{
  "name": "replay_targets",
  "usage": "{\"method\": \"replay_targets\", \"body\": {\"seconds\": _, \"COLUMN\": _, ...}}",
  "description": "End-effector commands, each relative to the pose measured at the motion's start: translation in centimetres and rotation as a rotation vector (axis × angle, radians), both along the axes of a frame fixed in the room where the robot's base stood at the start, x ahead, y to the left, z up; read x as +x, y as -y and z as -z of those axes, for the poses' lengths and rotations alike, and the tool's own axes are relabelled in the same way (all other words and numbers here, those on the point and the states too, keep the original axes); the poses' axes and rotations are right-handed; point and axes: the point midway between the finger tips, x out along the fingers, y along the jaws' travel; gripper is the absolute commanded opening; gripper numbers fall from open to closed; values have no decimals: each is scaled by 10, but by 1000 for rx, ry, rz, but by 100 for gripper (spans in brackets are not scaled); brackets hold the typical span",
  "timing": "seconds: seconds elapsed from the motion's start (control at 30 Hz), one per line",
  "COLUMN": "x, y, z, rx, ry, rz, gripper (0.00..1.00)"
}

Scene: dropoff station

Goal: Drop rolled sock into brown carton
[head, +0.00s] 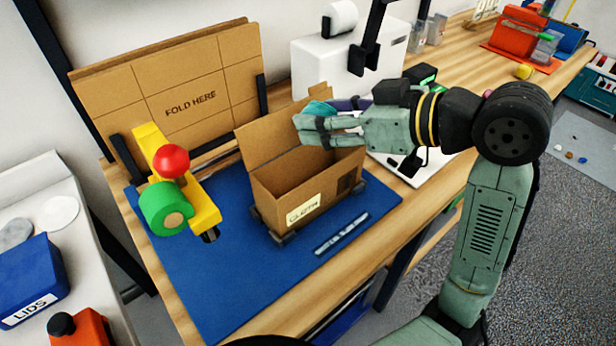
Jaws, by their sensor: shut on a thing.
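The brown carton (273,186) stands open on the blue mat, with a label on its front that seems to read "CLOTH". Its back flap (268,136) is raised. My gripper (312,126) reaches in from the right, above the carton's opening. It is shut on a teal rolled sock (318,108), which shows only in part behind and above the fingers. The sock is above the carton's rim, and the fingers hide most of it. The inside floor of the carton is hidden.
A blue mat (190,262) covers the wooden bench. A yellow tape dispenser (207,212) with a green roll and red ball stands left of the carton. A "FOLD HERE" cardboard sheet (190,104) stands behind. A white machine (320,66) is at the back.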

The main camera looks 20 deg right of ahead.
Motion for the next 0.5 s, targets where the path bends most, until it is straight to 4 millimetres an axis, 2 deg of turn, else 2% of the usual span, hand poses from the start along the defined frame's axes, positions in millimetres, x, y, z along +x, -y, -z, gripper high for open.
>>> {"method": "replay_targets", "body": {"seconds": 0.07, "x": 0, "y": 0, "z": 6, "rx": 0, "ry": 0, "rz": 0, "gripper": 25}}
{"method": "replay_targets", "body": {"seconds": 0.3, "x": 0, "y": 0, "z": 5, "rx": -1, "ry": 1, "rz": 0, "gripper": 25}}
{"method": "replay_targets", "body": {"seconds": 0.33, "x": 0, "y": 0, "z": 5, "rx": -1, "ry": 1, "rz": 0, "gripper": 52}}
{"method": "replay_targets", "body": {"seconds": 0.5, "x": 0, "y": 0, "z": 5, "rx": -1, "ry": 1, "rz": 0, "gripper": 64}}
